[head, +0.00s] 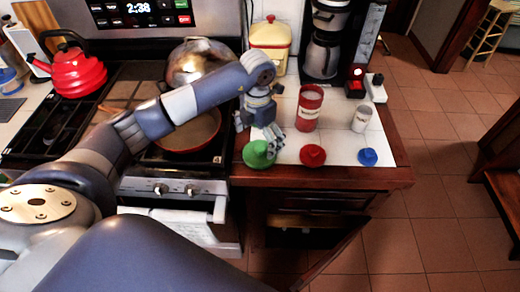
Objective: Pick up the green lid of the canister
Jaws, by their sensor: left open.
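The green lid (257,155) lies on the white tiled counter (340,150) near its front edge, left of the other lids. My left gripper (262,134) is just behind and above the lid, its fingers open and pointing down. One fingertip is close to the lid's right rear side; I cannot tell whether it touches. No green canister can be made out; the gripper and wrist cover the counter behind the lid. My right gripper is not in view.
A red lid (312,155) and a blue lid (368,157) lie to the right. A red canister (309,110) and a small pale canister (361,119) stand behind them. A coffee maker (326,40) stands at the back. A red-rimmed pan (190,136) sits on the stove at left.

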